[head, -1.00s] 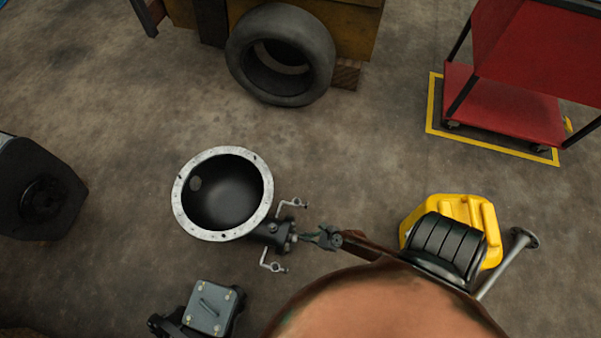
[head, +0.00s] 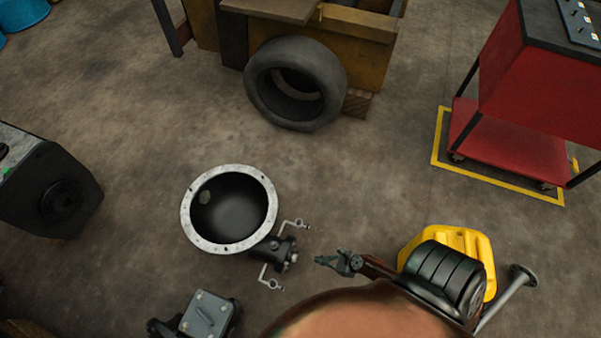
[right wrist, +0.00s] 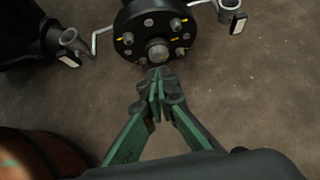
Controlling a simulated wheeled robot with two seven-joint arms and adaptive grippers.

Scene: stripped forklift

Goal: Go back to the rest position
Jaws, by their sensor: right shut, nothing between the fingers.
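My right gripper (head: 322,260) is in the lower middle of the head view, at the end of my arm. It is shut and empty, with a clear gap to the black flanged part (head: 284,252) on the side of the round housing (head: 228,246). In the right wrist view, the green fingers of my right gripper (right wrist: 157,78) are together. Their tips appear just below the central bolt of the black flange (right wrist: 153,30). My left gripper is not seen in either view.
Bent metal handles (head: 295,224) stick out beside the flange. A tyre (head: 295,85), a red cart (head: 530,90), a grey box-shaped part (head: 207,315) and a black machine (head: 50,190) stand around. Floor between is clear.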

